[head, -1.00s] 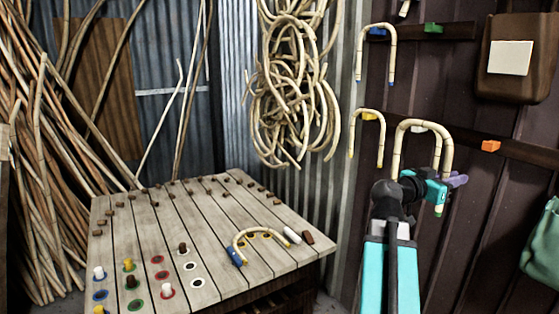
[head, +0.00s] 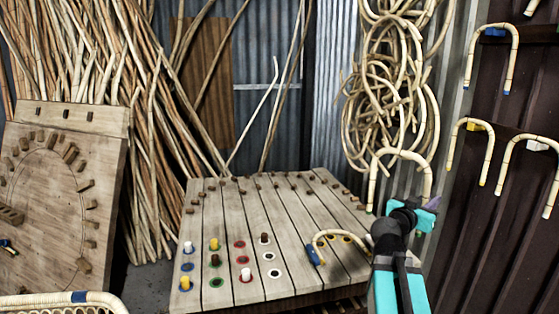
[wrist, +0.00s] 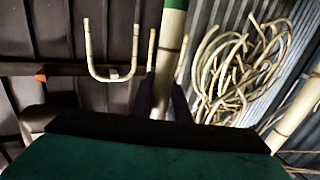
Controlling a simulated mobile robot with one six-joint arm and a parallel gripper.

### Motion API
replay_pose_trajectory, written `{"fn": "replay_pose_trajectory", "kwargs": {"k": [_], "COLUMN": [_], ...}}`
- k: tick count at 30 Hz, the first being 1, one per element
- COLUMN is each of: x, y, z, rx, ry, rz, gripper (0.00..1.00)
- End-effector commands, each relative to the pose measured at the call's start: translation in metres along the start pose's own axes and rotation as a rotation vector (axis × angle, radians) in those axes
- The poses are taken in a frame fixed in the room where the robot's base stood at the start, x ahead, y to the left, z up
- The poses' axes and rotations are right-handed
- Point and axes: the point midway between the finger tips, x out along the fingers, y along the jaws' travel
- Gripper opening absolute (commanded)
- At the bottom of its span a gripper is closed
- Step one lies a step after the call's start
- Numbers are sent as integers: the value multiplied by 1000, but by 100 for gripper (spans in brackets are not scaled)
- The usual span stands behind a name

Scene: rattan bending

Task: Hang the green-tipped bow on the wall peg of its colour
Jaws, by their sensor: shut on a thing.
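My gripper (head: 431,203) is shut on one leg of a pale U-shaped bow (head: 399,153), held arch up. The bow's free leg hangs to the left, with a small green tip low on it. In the wrist view the gripped leg (wrist: 173,40) rises between the dark fingers (wrist: 163,100), with a green band near the top edge. In the head view the held bow appears in front of the rattan coil, left of the wall pegs. No green peg shows in the current head view.
Bows hang on the wall from a blue peg (head: 495,31), a yellow peg (head: 474,127) and a white peg (head: 537,146). The wrist view shows an orange peg (wrist: 41,76). A slatted table (head: 222,284) carries coloured pegs and a blue-tipped curved piece (head: 333,236). A rattan coil (head: 385,105) hangs behind.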

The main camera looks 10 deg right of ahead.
Motion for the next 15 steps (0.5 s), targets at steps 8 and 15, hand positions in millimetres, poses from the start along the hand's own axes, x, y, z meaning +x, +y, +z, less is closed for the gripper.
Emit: {"fn": "replay_pose_trajectory", "kwargs": {"k": [8, 15], "x": [-46, -95], "y": [-98, -176], "z": [24, 40], "rx": [-1, -1], "ry": [8, 15], "rz": [-223, -420], "gripper": [0, 0]}}
